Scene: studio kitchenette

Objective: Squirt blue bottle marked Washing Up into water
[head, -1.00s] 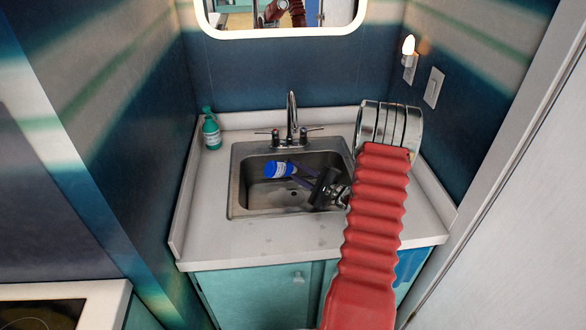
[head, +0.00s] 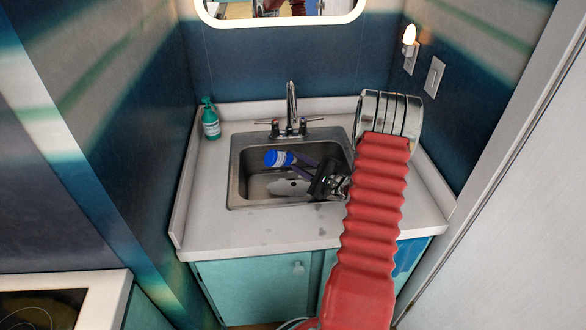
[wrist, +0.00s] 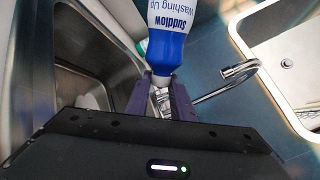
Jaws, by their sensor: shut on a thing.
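The bottle (head: 273,158) is blue with a white label. The label reads "Suddlow Washing Up" in the wrist view (wrist: 168,45). My gripper (head: 296,160) is shut on it, with the purple fingers (wrist: 160,98) at its narrow pale end. The bottle is held over the steel sink (head: 239,190), tilted in the head view, below the tap spout. A pale oval patch (head: 289,187) shows on the sink floor beneath it; I cannot tell whether it is water. Whether liquid leaves the bottle is not visible.
The tap (head: 291,110) with two handles stands behind the sink. A green bottle (head: 210,119) stands on the white counter (head: 210,165) to the left. The mirror (head: 280,18) hangs above. Walls close in on both sides.

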